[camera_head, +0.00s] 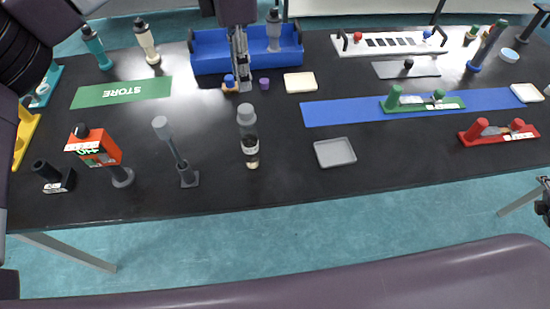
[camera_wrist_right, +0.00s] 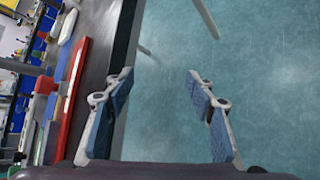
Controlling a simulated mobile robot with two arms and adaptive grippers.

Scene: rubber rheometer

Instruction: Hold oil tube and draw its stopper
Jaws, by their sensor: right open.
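A clear tube (camera_head: 250,146) with a grey top (camera_head: 246,113) stands on the black table near its front middle. It looks like the oil tube, but I cannot read its label. The grey top sits on it. My left gripper (camera_head: 242,84) points down behind the tube, apart from it, in front of the blue tray. Its fingers are seen edge-on, so I cannot tell whether they are open. My right gripper (camera_wrist_right: 160,88) is open and empty, beyond the table's front edge above the floor. Only part of it shows at the right edge of the head view (camera_head: 543,206).
A grey stand (camera_head: 186,172) is left of the tube, and a shallow grey tray (camera_head: 335,153) is right of it. The blue tray (camera_head: 211,52) holds a grey-topped bottle (camera_head: 273,28). A purple cap (camera_head: 264,83) lies near my left gripper. A red holder (camera_head: 499,134) is at right.

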